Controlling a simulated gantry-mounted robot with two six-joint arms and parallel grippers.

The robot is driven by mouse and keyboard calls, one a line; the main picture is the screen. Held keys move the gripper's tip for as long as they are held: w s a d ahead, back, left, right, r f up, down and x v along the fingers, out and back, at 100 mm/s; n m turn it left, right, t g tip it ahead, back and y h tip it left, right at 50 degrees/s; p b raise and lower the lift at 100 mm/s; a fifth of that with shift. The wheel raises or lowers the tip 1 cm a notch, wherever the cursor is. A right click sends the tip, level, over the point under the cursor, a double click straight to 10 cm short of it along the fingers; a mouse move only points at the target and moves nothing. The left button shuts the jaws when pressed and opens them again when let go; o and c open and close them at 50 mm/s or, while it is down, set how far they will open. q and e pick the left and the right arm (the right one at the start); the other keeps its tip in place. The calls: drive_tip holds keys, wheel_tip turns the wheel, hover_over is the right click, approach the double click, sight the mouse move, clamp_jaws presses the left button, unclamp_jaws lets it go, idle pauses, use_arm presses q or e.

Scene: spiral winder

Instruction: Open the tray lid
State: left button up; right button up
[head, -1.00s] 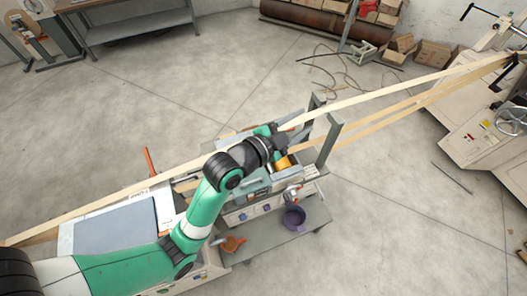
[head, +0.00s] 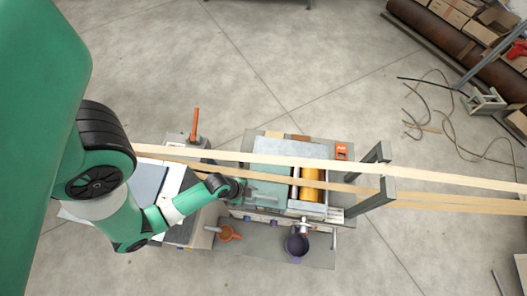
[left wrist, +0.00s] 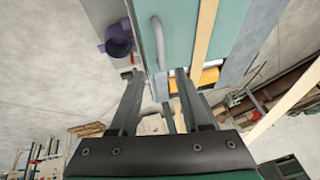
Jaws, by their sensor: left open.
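The tray lid (head: 278,151) is a flat grey-green panel on the machine, left of a golden roller (head: 312,184). It looks shut, and pale strips cross above it. In the left wrist view the lid (left wrist: 180,22) has a curved grey bar handle (left wrist: 159,42) along its edge. My left gripper (head: 244,188) is at the lid's left side in the head view. In the left wrist view its open, empty fingers (left wrist: 157,76) point towards the near end of the handle. I cannot tell whether they touch it. My right gripper is out of view.
Long pale strips (head: 440,178) run across the machine through an upright grey frame (head: 374,180). A purple pot (head: 296,244) and an orange funnel-like item (head: 229,234) sit on the lower shelf. An orange lever (head: 195,122) stands at the left.

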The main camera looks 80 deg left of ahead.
sight(265, 198)
use_arm(q)
drive_tip(key=b+x, duration=0.3)
drive_tip(key=x, duration=0.7)
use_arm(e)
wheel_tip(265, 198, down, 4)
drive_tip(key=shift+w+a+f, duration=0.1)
use_arm(q)
clamp_jaws()
drive_tip(key=shift+r, duration=0.1)
idle(0.6)
